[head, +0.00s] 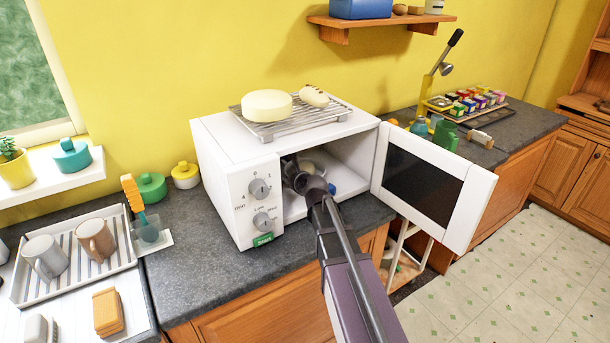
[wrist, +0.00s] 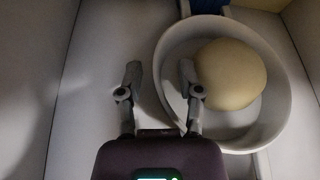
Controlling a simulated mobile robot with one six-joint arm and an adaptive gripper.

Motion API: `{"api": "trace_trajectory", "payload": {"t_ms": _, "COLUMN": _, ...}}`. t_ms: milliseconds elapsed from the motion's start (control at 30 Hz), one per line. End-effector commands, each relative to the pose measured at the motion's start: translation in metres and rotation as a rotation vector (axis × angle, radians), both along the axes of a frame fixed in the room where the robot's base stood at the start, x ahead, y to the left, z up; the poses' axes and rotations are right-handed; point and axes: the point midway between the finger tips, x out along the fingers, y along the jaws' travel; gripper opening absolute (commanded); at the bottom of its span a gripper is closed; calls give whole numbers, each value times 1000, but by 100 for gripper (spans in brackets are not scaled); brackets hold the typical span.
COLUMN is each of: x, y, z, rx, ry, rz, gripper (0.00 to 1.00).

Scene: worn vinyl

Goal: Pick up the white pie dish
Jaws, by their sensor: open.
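The white pie dish (wrist: 240,147) is inside the open white microwave (head: 223,160), with a round cream-coloured lump like dough (wrist: 231,75) in it. In the head view the dish is mostly hidden behind my arm. My gripper (wrist: 160,72) is open and reaches into the microwave; it also shows in the head view (head: 294,176). In the wrist view the dish's left rim lies between the two fingers. The right finger overlaps the dish, and the left finger is outside it. I cannot tell whether either finger touches the rim.
The microwave door (head: 432,188) stands open to the right. A blue item (wrist: 207,6) is at the dish's edge in the wrist view. A wire rack (head: 292,122) with a cream round (head: 267,105) sits on top. Microwave walls close in on both sides.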

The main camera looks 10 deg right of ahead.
Motion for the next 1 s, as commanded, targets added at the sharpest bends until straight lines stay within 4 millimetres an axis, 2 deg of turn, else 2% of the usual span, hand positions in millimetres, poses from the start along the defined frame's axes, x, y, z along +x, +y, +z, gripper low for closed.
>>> {"api": "trace_trajectory", "payload": {"t_ms": 233, "x": 0, "y": 0, "z": 0, "rx": 0, "ry": 0, "rz": 1, "gripper": 47}}
{"api": "trace_trajectory", "payload": {"t_ms": 267, "x": 0, "y": 0, "z": 0, "rx": 0, "ry": 0, "rz": 1, "gripper": 41}}
{"api": "trace_trajectory", "payload": {"t_ms": 400, "x": 0, "y": 1, "z": 0, "rx": 0, "ry": 0, "rz": 1, "gripper": 0}}
{"api": "trace_trajectory", "payload": {"t_ms": 1000, "x": 0, "y": 1, "z": 3, "rx": 0, "ry": -1, "rz": 1, "gripper": 0}}
